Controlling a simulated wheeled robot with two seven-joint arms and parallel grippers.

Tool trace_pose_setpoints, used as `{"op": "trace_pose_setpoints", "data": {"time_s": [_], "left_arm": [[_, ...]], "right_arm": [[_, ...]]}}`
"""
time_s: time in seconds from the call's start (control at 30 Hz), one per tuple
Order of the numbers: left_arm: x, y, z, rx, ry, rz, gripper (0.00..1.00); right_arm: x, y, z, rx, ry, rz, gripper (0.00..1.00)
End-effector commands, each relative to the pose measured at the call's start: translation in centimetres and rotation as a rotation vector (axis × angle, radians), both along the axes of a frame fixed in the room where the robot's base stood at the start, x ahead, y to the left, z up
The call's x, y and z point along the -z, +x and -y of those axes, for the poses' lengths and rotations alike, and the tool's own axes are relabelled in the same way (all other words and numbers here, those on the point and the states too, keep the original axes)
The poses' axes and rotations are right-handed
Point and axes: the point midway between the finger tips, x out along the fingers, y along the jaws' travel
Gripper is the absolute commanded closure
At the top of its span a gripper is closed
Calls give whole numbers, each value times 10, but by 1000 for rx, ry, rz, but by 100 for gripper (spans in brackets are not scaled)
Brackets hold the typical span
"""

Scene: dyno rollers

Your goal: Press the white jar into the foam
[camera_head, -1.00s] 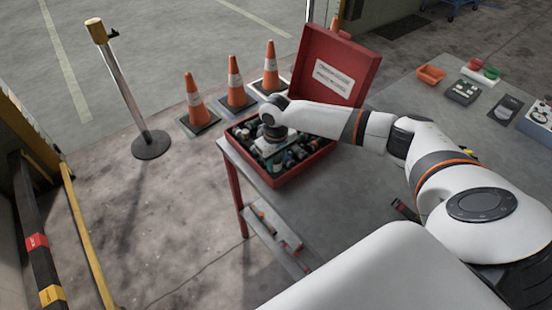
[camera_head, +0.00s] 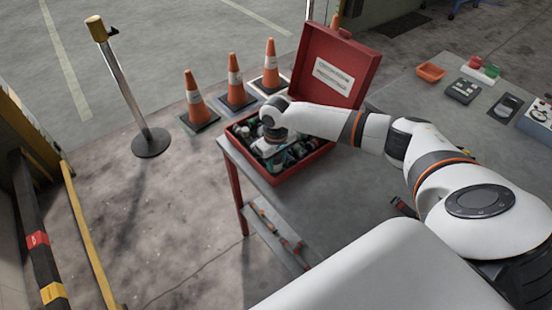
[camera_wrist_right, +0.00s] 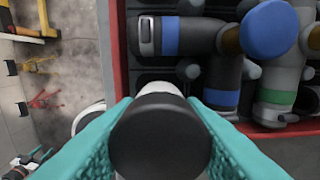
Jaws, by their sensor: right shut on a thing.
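My right gripper (camera_head: 271,151) is over the open red case (camera_head: 308,163) on the table. In the right wrist view its teal fingers (camera_wrist_right: 160,112) are shut on the white jar (camera_wrist_right: 160,88), gripping its sides. The jar's dark round cap (camera_wrist_right: 160,140) faces the camera. The jar's far end is hidden, so I cannot tell whether it touches the foam. Dark foam (camera_wrist_right: 180,76) shows in gaps between the case's contents. My left gripper is not in view.
Grey bottles with blue bands (camera_wrist_right: 185,36) and one with a green band (camera_wrist_right: 277,96) lie close to the jar. The case's red rim (camera_wrist_right: 118,50) is to their left. The raised lid (camera_head: 338,70) stands behind. An orange tray (camera_head: 431,72) is at the far right.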

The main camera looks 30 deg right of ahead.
Motion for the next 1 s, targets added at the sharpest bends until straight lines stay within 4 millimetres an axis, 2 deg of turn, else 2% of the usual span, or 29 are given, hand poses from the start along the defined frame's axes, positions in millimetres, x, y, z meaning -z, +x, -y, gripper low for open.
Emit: {"op": "trace_pose_setpoints", "data": {"time_s": [0.57,1.0], "left_arm": [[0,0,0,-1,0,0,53],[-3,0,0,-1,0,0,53]], "right_arm": [[2,0,0,1,0,0,88],[11,1,-1,1,1,1,88]]}}
